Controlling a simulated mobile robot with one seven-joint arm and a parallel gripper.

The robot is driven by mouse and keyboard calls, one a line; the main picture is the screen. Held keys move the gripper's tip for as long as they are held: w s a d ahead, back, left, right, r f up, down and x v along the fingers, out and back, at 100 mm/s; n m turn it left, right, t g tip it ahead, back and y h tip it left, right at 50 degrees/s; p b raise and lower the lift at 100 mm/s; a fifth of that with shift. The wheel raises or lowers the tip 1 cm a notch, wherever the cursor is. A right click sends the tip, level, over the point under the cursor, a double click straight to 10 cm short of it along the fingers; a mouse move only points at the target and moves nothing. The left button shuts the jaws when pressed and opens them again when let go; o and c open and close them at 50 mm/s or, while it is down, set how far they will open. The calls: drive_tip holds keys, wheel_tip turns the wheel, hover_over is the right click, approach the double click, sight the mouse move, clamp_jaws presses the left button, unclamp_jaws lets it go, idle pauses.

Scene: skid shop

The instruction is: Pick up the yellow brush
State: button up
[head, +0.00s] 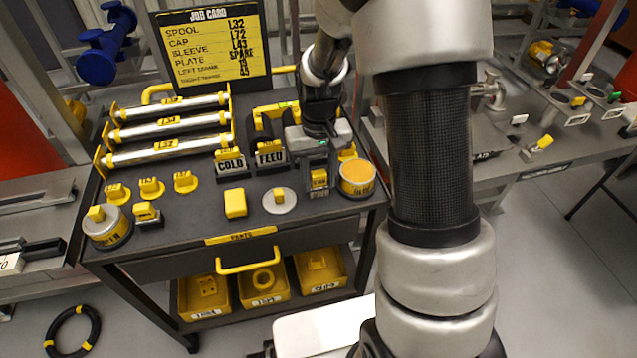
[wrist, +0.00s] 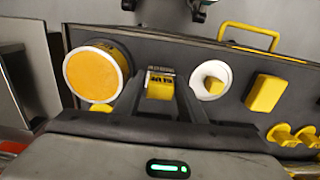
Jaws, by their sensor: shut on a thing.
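My gripper (head: 319,172) is low over the right part of the dark cart top, shut on a small yellow block with dark lettering (head: 319,178). I take this block to be the yellow brush, but no bristles can be made out. In the wrist view the same yellow block (wrist: 160,88) sits between my two fingers, with a dark part beyond it. Its underside is hidden, and I cannot tell whether it touches the cart top.
A round yellow-topped tin (head: 357,177) stands close right of my gripper. A pale disc with a yellow knob (head: 279,201) and a yellow block (head: 235,203) lie to its left. The COLD (head: 231,164) and FEED (head: 270,158) signs stand behind.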

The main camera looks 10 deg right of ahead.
sight(319, 173)
wheel_tip(319, 173, up, 10)
drive_tip(key=shift+r+p, duration=0.1)
drive_tip(key=shift+p, duration=0.9)
drive_tip(key=o, duration=0.5)
drive_tip(key=c, duration=0.4)
